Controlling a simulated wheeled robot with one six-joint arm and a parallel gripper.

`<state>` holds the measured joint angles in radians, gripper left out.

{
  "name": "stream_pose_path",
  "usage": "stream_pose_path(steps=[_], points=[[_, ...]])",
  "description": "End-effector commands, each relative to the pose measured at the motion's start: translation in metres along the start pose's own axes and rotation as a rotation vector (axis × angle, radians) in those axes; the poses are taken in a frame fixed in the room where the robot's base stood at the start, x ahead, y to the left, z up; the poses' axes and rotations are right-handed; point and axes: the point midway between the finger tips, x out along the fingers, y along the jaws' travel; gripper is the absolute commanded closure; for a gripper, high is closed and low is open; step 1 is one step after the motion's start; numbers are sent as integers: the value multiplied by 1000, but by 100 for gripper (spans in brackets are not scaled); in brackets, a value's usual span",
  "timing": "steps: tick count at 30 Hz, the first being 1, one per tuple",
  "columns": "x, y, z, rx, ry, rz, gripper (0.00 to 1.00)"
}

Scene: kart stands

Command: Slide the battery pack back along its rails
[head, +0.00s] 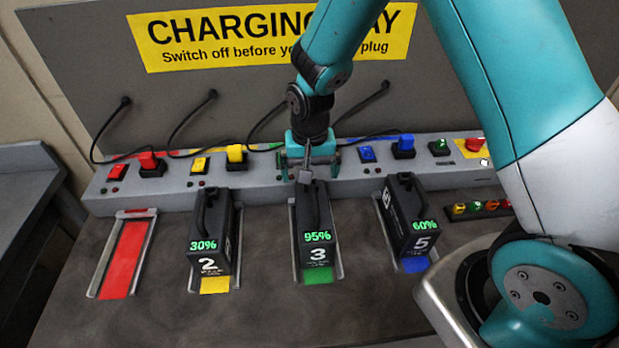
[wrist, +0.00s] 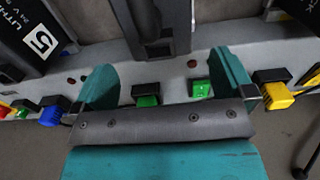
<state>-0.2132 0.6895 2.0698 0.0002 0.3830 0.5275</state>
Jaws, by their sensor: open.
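The black battery pack 3 (head: 316,235), showing 95%, stands in the green-marked rails (head: 340,262) in the middle of the bench. Pack 2 (head: 210,240), at 30%, is in the yellow bay to its left, and pack 5 (head: 410,220), at 60%, is in the blue bay to its right. My gripper (head: 311,172) is open and empty, over the strip behind pack 3. In the wrist view my gripper (wrist: 165,85) has its jaws apart, with a green plug (wrist: 147,98) and green switch (wrist: 200,88) showing between them. The pack's handle (wrist: 155,20) is just beyond the jaws.
The red bay (head: 124,258) at the left is empty. Red (head: 148,161), yellow (head: 236,154) and blue (head: 403,146) plugs with black cables sit along the grey strip. A red knob (head: 474,145) and coloured buttons (head: 481,207) are at the right.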

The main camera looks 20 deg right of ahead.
Motion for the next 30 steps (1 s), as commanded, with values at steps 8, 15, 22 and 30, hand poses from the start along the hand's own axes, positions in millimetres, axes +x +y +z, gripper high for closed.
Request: stream_pose_path(steps=[8,15,22,30], points=[[34,0,0,0,-1,0,0],[40,0,0,-1,1,-1,0],[39,0,0,-1,1,-1,23],[39,0,0,0,1,-1,85]])
